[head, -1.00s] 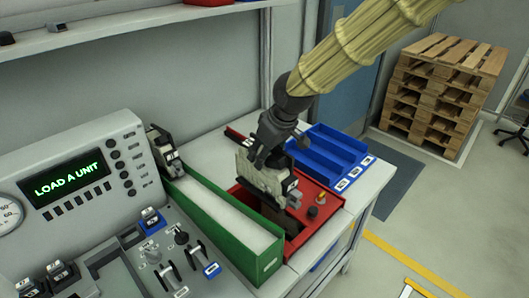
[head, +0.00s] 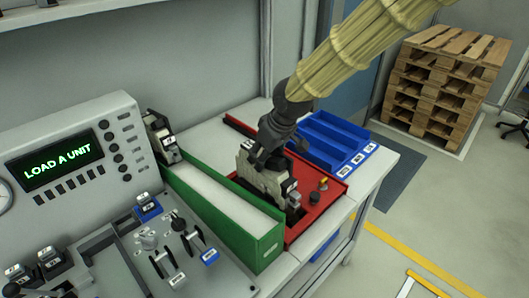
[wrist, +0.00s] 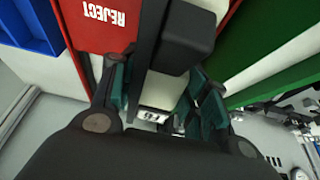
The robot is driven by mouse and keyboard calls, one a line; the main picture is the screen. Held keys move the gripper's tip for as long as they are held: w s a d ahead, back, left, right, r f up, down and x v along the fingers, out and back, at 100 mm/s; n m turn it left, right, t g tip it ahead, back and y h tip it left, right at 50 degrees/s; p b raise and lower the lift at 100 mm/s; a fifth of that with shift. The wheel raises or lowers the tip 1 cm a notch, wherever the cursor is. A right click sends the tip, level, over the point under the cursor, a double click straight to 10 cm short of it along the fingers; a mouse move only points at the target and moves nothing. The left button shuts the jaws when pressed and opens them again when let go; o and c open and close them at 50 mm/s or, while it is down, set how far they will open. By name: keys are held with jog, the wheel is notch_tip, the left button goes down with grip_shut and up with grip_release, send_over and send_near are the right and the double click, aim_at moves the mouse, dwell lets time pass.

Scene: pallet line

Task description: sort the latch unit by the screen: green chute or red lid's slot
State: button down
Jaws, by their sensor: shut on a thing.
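My gripper (head: 268,152) is shut on a grey and black latch unit (head: 264,180) and holds it upright over the slot area of the red lid (head: 326,212). The unit's lower end is at or in the dark slot; I cannot tell how deep. In the wrist view the unit's black part (wrist: 182,42) and a white label show between the fingers, beside the lid's word REJECT (wrist: 100,18). The green chute (head: 268,248) with a white bed lies just left of the lid. The screen (head: 54,163) reads LOAD A UNIT in green letters.
A blue divided tray (head: 335,140) stands behind the lid. Another latch unit (head: 162,137) stands beside the console at the chute's far end. The console (head: 120,215) with levers and switches fills the left. Stacked pallets (head: 440,85) stand on the floor at right.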

jog(key=shift+f+b, duration=1.5)
jog(key=shift+f, duration=2.05)
jog(key=c, duration=0.7)
grip_release()
jog(key=v, duration=1.2)
jog(key=shift+a, duration=0.1)
